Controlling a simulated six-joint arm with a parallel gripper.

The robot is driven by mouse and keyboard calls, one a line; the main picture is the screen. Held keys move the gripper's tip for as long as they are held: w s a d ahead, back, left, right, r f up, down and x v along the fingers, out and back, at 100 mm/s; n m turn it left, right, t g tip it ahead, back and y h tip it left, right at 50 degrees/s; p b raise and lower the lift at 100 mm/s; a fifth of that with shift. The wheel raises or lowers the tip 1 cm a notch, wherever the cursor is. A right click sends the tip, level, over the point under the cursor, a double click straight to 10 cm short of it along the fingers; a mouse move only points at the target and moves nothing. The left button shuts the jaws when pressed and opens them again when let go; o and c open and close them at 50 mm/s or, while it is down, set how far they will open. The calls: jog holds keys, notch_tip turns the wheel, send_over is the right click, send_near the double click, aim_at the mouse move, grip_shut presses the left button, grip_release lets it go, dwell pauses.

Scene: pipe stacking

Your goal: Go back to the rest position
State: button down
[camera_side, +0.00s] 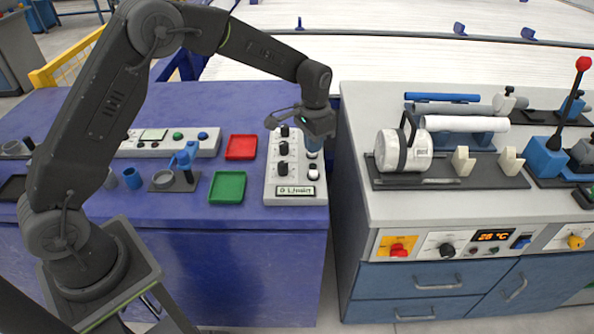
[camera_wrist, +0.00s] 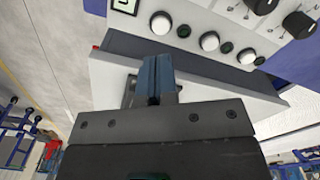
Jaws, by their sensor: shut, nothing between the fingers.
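My gripper (camera_side: 316,148) hangs at the right side of the white control box (camera_side: 271,184), close to its white buttons. In the wrist view my gripper's blue fingers (camera_wrist: 156,76) are together with nothing between them. The control box has black knobs (camera_side: 284,148), white buttons and a small display (camera_side: 295,191). In the wrist view its white buttons (camera_wrist: 209,41) and black knobs (camera_wrist: 299,24) show beyond the fingers. Whether the fingertips touch the box cannot be told.
A red tray (camera_side: 241,147) and a green tray (camera_side: 227,187) lie left of the box on the blue table (camera_side: 255,212). Right of a gap, a grey bench (camera_side: 365,205) carries a white cylindrical machine (camera_side: 390,152), pipes (camera_side: 465,124) and a red-knobbed lever (camera_side: 583,64).

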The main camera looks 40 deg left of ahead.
jog(key=s+r+n+t, duration=0.1)
jog(key=s+r+t, duration=0.2)
jog(key=s+r, duration=1.2)
jog(key=s+a+r+n+t, duration=0.1)
jog(key=s+r+n+t, duration=0.1)
jog(key=s, duration=1.4)
jog(key=shift+a+r, duration=0.2)
jog(key=shift+r, duration=0.15)
